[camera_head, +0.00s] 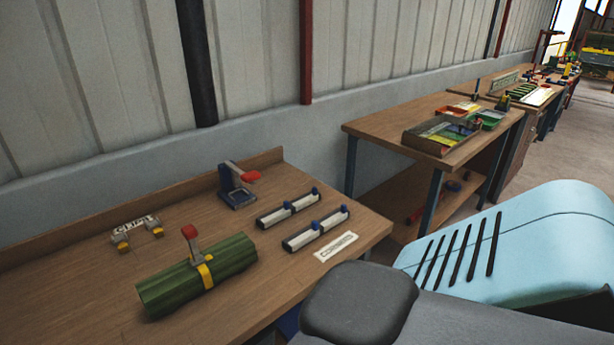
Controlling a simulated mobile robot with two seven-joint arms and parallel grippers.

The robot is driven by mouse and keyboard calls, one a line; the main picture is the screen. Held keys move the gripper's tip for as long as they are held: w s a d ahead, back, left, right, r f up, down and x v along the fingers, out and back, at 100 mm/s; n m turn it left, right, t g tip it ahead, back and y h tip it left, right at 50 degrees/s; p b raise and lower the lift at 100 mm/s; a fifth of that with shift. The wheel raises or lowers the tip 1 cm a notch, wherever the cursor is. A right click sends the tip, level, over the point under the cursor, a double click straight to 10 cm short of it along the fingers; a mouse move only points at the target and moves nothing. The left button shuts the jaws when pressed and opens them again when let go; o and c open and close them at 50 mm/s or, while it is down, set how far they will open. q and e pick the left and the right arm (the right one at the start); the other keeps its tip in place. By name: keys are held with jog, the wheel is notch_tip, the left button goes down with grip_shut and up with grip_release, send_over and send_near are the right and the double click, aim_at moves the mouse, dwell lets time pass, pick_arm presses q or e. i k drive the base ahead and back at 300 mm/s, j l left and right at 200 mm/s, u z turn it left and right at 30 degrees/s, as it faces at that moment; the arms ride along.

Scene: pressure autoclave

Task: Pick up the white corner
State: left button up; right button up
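Two dark racks with blue end pieces hold long white pieces on the wooden workbench (90,290). The rear rack's white piece (289,208) and the front rack's white piece (316,232) lie parallel, slanting up to the right. A white label (336,247) with dark lettering, too small to read surely, lies flat in front of them near the bench's right end. I cannot tell for certain which piece is the white corner. Neither of my grippers shows in this view.
A green ribbed bundle (165,289) with a yellow band and red-handled clamp lies left of the racks. A blue press with a red handle (237,190) stands behind them. Another table (385,128) with trays stands beyond a gap.

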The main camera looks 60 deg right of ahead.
aim_at(297, 243)
jog(key=i, duration=0.5)
jog(key=z, duration=2.05)
